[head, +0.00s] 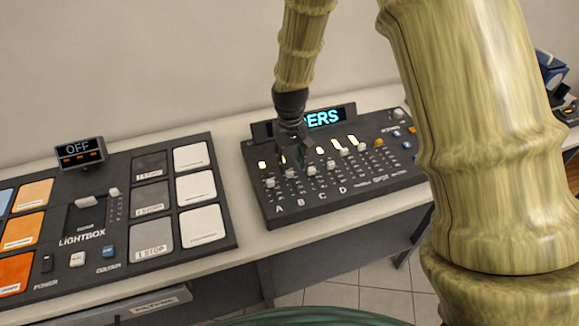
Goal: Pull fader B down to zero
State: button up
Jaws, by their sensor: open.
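The fader console (385,188) is a dark sloped panel with lettered faders in a row. Fader B's pale cap (290,173) shows above the letter B, part way along its slot. Fader A's cap (270,183) is to its left and fader C's cap (311,170) to its right. My gripper (293,155) is dark and points down over the upper part of the console, just behind fader B's cap in the picture. It is open and holds nothing. Its fingertips are small and dark against the panel, so I cannot tell whether they touch anything.
The lit display (324,118) behind the console is partly hidden by my gripper. A lightbox panel (128,222) and a small OFF display (80,150) are at the left. Blue items (550,70) stand at the far right. Bare white tabletop (250,240) lies in front.

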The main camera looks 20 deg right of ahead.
aim_at(290, 171)
jog(key=shift+f+p, duration=0.55)
jog(key=shift+f, duration=1.55)
grip_shut()
